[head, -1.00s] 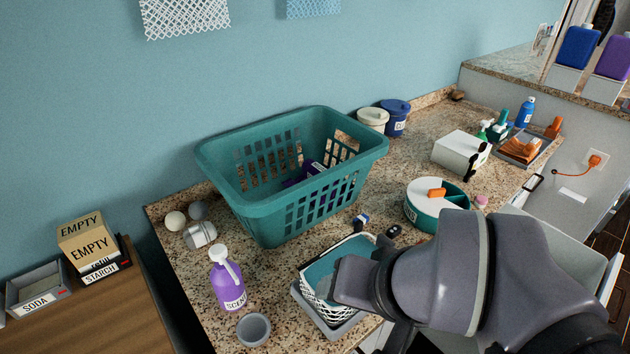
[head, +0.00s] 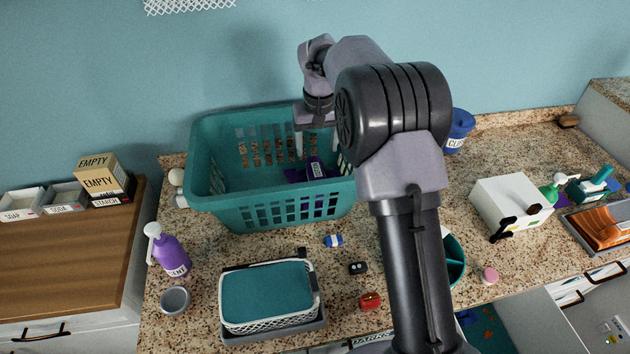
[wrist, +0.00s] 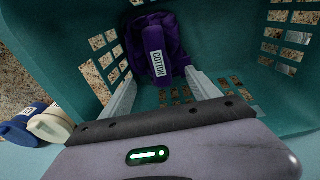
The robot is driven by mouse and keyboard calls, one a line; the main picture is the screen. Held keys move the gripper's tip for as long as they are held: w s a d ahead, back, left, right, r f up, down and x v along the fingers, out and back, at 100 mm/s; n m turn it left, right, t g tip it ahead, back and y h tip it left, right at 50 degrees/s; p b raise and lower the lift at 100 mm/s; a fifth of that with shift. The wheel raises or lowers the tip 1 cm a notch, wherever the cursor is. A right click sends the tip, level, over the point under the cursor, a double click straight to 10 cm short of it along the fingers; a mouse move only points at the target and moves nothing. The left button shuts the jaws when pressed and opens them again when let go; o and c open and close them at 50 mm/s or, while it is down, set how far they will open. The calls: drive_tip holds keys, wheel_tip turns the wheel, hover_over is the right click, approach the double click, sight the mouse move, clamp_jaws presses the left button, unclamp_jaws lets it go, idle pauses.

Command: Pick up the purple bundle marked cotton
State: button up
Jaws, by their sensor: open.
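The purple bundle (head: 308,172) lies at the bottom of the teal laundry basket (head: 225,213). In the wrist view the bundle (wrist: 170,32) shows its white label reading COTTON, and it sits ahead of and between my fingers. My gripper (head: 316,150) is over the basket, pointing down. In the wrist view my gripper (wrist: 163,90) is open and empty, with its two pale fingers apart on either side of the bundle's near end. I cannot tell how far the fingertips are above it.
The basket's walls surround the bundle. A blue lidded tub (head: 459,130) stands right of my arm. A purple pump bottle (head: 168,252) and a small lined basket (head: 265,292) stand in front. A white box (head: 510,203) is at the right.

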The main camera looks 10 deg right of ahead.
sight(317, 170)
drive_tip(key=f, duration=0.2)
drive_tip(key=f+b, duration=0.1)
drive_tip(key=f, duration=0.3)
drive_tip(key=shift+w+d, duration=0.1)
drive_tip(key=shift+w, duration=0.3)
drive_tip(key=shift+w+f+b, duration=0.2)
drive_tip(key=shift+f+b, duration=0.95)
drive_tip(key=shift+f, duration=1.55)
drive_tip(key=shift+f, duration=0.25)
clamp_jaws()
